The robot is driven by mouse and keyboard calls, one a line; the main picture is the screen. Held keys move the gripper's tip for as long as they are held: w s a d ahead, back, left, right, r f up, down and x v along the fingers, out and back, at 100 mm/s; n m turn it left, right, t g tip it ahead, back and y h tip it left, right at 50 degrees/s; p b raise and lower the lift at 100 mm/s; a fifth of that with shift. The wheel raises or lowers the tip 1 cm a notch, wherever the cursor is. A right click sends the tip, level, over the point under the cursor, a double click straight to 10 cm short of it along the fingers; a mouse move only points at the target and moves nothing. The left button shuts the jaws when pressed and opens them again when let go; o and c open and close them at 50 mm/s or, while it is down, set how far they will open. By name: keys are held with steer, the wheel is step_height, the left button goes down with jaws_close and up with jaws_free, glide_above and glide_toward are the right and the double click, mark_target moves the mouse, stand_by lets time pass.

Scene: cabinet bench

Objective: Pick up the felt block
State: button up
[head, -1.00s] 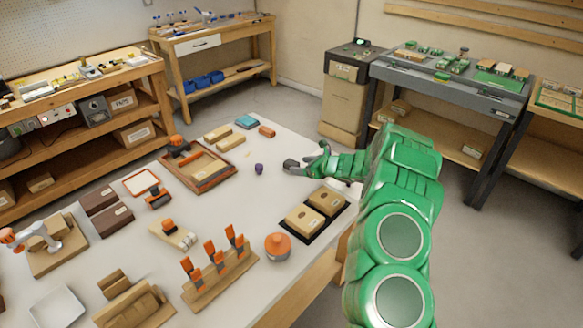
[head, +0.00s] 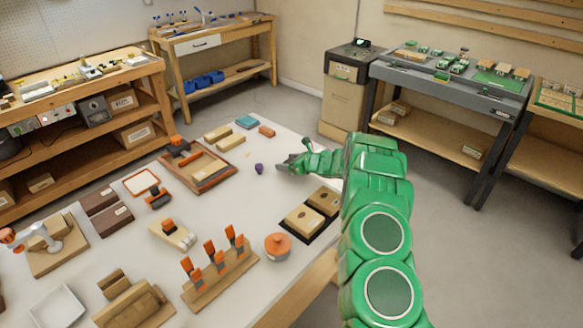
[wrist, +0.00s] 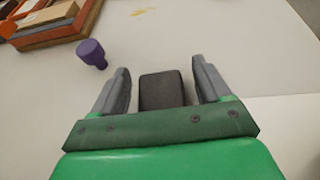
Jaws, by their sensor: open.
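A dark grey-black block (wrist: 162,91), which looks like the felt block, lies on the pale bench top in the wrist view. My gripper (wrist: 160,68) is open, with one grey finger on each side of the block. Gaps show between the block and both fingers. The block's near end is hidden behind the green gripper body. In the head view my gripper (head: 289,165) is low over the bench near its right edge. I cannot tell the block apart from the dark fingers there.
A small purple piece (head: 259,169) stands just left of my gripper; it also shows in the wrist view (wrist: 92,53). A wooden tray (head: 198,168) lies farther left. A black mat (head: 287,232) with tan blocks lies nearer. The bench's right edge is close.

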mark_target(288, 161)
steer(key=shift+c, duration=0.2)
steer(key=c, duration=1)
steer(key=shift+r, duration=0.1)
steer(key=shift+r, duration=0.25)
steer(key=r, duration=0.3)
steer(key=shift+s+r, duration=0.1)
steer(key=shift+s, duration=0.1)
steer(key=s+r, duration=0.3)
steer(key=s, duration=0.1)
steer(key=s+d+r, duration=0.1)
steer(key=s+r, duration=0.2)
steer(key=s, duration=0.2)
steer(key=s+r, duration=0.3)
steer(key=s, duration=0.1)
steer(key=shift+s+d, duration=0.2)
steer(key=shift+d, duration=0.15)
